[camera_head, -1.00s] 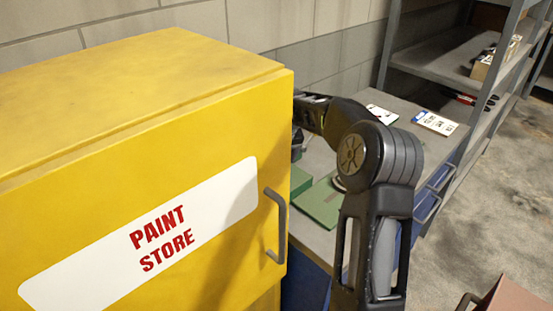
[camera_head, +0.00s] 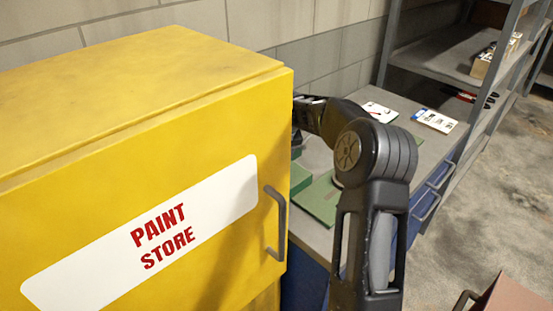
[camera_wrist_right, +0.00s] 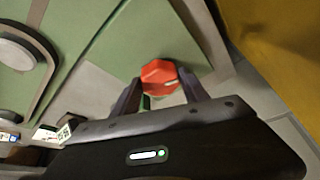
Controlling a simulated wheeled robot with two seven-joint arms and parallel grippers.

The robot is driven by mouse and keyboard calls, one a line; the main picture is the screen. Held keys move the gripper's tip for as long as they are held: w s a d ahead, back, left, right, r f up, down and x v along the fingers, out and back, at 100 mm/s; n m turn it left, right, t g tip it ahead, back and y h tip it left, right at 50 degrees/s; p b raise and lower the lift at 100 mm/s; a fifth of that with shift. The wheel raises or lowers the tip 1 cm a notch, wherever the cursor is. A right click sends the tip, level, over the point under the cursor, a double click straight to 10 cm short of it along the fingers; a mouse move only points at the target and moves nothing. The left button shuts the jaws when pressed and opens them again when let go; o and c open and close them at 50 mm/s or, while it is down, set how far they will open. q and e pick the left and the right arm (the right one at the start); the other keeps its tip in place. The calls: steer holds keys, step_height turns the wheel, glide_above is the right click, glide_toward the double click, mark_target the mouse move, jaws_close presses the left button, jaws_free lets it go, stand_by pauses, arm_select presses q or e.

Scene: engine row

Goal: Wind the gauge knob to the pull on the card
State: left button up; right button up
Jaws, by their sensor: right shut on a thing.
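The red knob (camera_wrist_right: 160,74) is in the right wrist view, between the two dark fingers of my right gripper (camera_wrist_right: 162,92), which is shut on it. The knob's far side shows beyond the fingertips, with a pale mark on its right side. A round pale disc (camera_wrist_right: 16,52) in a dark surround is at the left edge; I cannot tell if it is the gauge face. In the head view my right gripper is hidden behind the yellow cabinet. Two printed cards, one (camera_head: 380,112) and another (camera_head: 434,121), lie on the bench; their text is unreadable. My left gripper is not in view.
The yellow paint store cabinet (camera_head: 150,130) fills the left of the head view, close to my right arm. A green plate (camera_head: 318,203) lies on the grey bench (camera_head: 425,150). Metal shelving (camera_head: 440,55) stands behind. Open floor (camera_head: 490,200) lies to the right.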

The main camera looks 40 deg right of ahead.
steer(key=c, duration=0.4)
steer(key=shift+o, duration=0.2)
steer(key=shift+b, duration=0.4)
steer(key=o, duration=1.4)
steer(key=shift+c, duration=0.2)
steer(key=shift+r, duration=0.1)
steer(key=b+v, duration=0.1)
steer(key=v, duration=0.6)
steer(key=shift+s+r+b, duration=0.15)
steer(key=shift+r+b, duration=0.1)
steer(key=shift+b, duration=0.05)
steer(key=shift+d, duration=0.1)
